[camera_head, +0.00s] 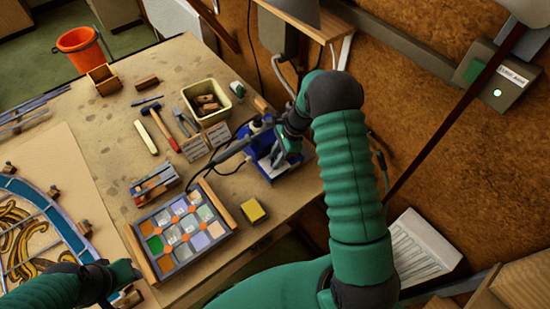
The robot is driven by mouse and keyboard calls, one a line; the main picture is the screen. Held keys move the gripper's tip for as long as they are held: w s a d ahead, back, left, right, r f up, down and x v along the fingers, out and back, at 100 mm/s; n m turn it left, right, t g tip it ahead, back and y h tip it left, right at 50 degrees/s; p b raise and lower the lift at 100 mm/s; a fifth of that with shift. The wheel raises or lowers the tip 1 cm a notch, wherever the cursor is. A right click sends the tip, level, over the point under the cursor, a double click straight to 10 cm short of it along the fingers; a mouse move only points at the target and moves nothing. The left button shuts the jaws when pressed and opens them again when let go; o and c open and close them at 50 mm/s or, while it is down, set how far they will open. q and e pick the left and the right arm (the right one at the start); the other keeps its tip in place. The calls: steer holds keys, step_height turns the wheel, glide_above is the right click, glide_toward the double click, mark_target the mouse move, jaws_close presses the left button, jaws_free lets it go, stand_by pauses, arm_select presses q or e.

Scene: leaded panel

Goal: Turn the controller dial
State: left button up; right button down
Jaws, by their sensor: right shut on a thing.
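The controller (283,170), a blue unit with a white front edge, stands near the right edge of the workbench. My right gripper (284,155) reaches down to it from above and is shut at its dial. The dial itself is too small and too covered by the gripper to make out, and so is its turn. My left gripper (130,283) is low at the left, by the front of the bench near the leaded panel (35,245). Its fingers are too small and dark to read.
A tray of coloured glass pieces (215,229) and a yellow sponge block (252,211) lie in front of the controller. A cream bin (206,102), a hammer (160,125) and pliers stand behind. A dark cable loops beside the controller. An orange bucket (80,48) is on the floor.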

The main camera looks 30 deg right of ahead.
steer(key=shift+d, duration=0.2)
steer(key=shift+n, duration=0.3)
steer(key=shift+w+a+n+g+b, duration=0.1)
steer(key=shift+n+g+b, duration=0.3)
steer(key=shift+n, duration=0.9)
steer(key=shift+w+n+g+b, duration=0.1)
steer(key=shift+n+g, duration=0.6)
steer(key=shift+n, duration=0.6)
steer(key=shift+r, duration=0.1)
steer(key=c, duration=1.3)
jaws_free()
steer(key=shift+o, duration=0.9)
